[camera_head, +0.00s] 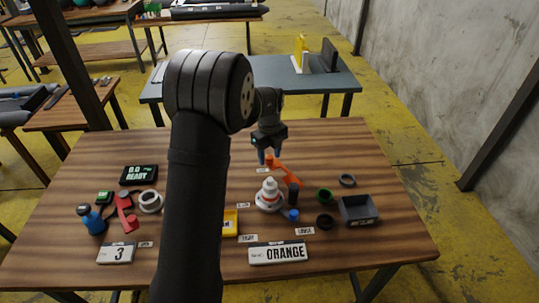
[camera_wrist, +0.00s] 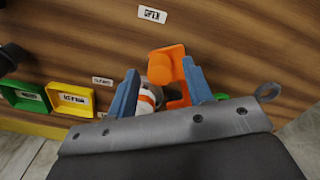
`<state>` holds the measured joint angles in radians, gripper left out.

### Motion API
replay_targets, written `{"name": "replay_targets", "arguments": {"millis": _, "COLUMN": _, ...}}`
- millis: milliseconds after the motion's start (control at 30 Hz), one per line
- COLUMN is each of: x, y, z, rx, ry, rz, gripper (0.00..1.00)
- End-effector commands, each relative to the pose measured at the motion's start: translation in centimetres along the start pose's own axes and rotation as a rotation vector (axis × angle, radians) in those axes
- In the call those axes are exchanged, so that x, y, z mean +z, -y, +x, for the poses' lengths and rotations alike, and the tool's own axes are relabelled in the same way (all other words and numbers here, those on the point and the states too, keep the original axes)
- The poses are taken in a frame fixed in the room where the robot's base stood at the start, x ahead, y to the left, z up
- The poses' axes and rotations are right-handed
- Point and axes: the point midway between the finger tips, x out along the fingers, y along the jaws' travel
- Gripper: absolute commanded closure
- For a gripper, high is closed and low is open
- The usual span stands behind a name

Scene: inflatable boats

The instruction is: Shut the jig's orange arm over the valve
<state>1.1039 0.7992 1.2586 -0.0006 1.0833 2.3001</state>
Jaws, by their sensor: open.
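The jig's orange arm (camera_head: 286,172) stands up and slants away from the white valve (camera_head: 268,194) in the head view, so it is not over the valve. In the wrist view the orange arm (camera_wrist: 168,63) shows between my fingers, close beside the right one; I cannot tell if they touch. The white valve (camera_wrist: 148,98) with an orange band is partly hidden behind my left finger and my gripper's body. My gripper (camera_head: 269,158) points down near the arm's upper end, and in the wrist view my gripper (camera_wrist: 160,80) is open with its blue fingers apart.
An OPEN label (camera_wrist: 152,14) lies on the wood. A yellow tray (camera_head: 231,222) is at left. The far right tabletop is clear.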

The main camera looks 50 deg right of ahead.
Motion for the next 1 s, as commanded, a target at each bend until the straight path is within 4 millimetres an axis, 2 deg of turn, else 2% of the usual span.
{"name": "replay_targets", "arguments": {"millis": 300, "x": 0.0, "y": 0.0, "z": 0.3, "rx": 0.0, "ry": 0.0, "rz": 0.0, "gripper": 0.55}}
{"name": "replay_targets", "arguments": {"millis": 533, "x": 0.0, "y": 0.0, "z": 0.2, "rx": 0.0, "ry": 0.0, "rz": 0.0, "gripper": 1.0}}
{"name": "replay_targets", "arguments": {"millis": 833, "x": 0.0, "y": -0.2, "z": 0.2, "rx": 0.0, "ry": 0.0, "rz": -0.016, "gripper": 1.0}}
{"name": "replay_targets", "arguments": {"millis": 1000, "x": 0.0, "y": -1.0, "z": 0.2, "rx": 0.0, "ry": 0.0, "rz": -0.074, "gripper": 1.0}}
